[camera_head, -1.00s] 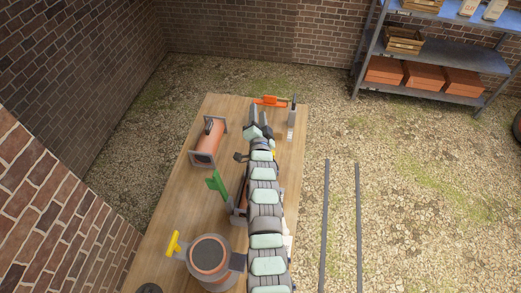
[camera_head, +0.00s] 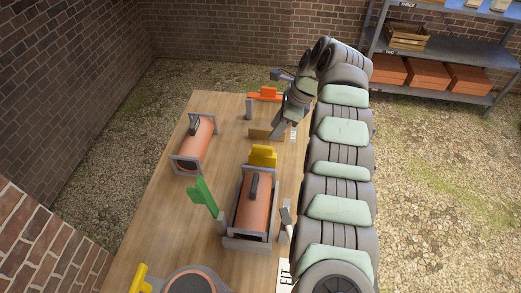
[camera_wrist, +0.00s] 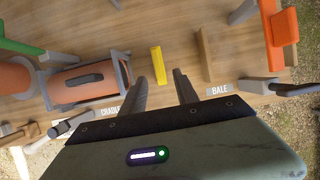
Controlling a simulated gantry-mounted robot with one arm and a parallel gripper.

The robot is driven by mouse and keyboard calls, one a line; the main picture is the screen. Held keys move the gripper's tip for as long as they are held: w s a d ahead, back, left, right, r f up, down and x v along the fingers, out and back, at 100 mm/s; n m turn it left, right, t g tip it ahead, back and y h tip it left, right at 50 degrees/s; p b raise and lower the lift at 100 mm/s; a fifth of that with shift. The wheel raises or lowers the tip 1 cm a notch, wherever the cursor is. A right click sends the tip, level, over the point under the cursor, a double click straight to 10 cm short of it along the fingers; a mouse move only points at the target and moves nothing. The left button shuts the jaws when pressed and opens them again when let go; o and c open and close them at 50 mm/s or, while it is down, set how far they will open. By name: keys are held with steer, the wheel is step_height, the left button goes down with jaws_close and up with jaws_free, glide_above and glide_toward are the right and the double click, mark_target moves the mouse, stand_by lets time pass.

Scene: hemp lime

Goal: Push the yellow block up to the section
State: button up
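The yellow block (camera_head: 263,156) stands upright on the wooden table, between the tan bale block (camera_head: 259,133) and the cradle (camera_head: 248,243). The section, an orange-brown cylinder with a dark handle (camera_head: 254,205), lies in that grey cradle. There is a gap between block and section. In the wrist view the yellow block (camera_wrist: 158,66) shows between and beyond my gripper's (camera_wrist: 161,78) two fingers, which are apart and empty. The section (camera_wrist: 88,83) is to its left and the bale block (camera_wrist: 206,55) to its right. I cannot tell whether a finger touches the block.
A second cylinder in a frame (camera_head: 198,142) lies at the back left. A green flag piece (camera_head: 203,196) stands left of the cradle. An orange piece (camera_head: 265,95) is at the far end. A round drum (camera_head: 190,283) is at the front.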

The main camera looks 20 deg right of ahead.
mark_target(263, 147)
steer(key=b+x, duration=0.1)
steer(key=x, duration=0.2)
steer(key=b+x, duration=0.1)
steer(key=x, duration=0.3)
steer(key=b+x, duration=0.1)
steer(key=x, duration=0.2)
steer(key=shift+s+a+f, duration=0.2)
steer(key=shift+a+f, duration=0.1)
steer(key=shift+f, duration=0.05)
steer(key=shift+c, duration=0.5)
jaws_close()
stand_by(0.5)
